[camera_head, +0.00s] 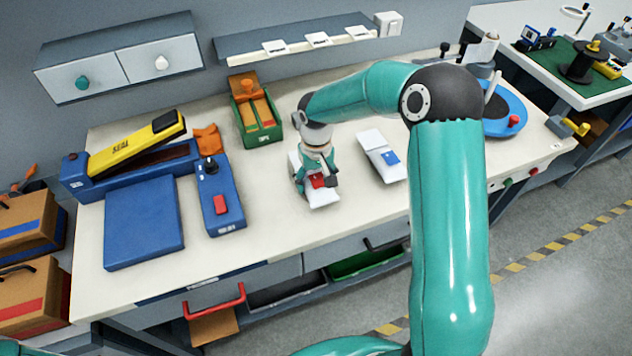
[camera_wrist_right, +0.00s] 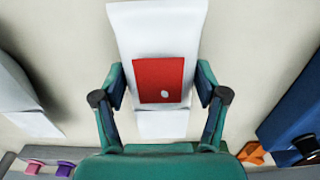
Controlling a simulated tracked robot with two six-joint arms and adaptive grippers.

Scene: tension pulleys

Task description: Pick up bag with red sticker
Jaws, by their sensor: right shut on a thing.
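The white bag with the red sticker (camera_head: 321,197) lies on the workbench near the middle. It also shows in the right wrist view (camera_wrist_right: 158,32), with its red sticker (camera_wrist_right: 163,80) between the fingers. My right gripper (camera_head: 316,181) is over the bag, with one finger at each side, and is shut on it. It also shows in the right wrist view (camera_wrist_right: 161,88). The gripper and wrist hide part of the bag in the head view. A second white bag, with a blue sticker (camera_head: 381,156), lies to the right. My left gripper is not in view.
A blue sealing machine (camera_head: 143,225) with a yellow arm and a blue control box (camera_head: 219,198) stand at the left. A green box with an orange-topped load (camera_head: 256,120) is behind. A shelf (camera_head: 293,40) hangs on the wall. My right arm crosses the right side.

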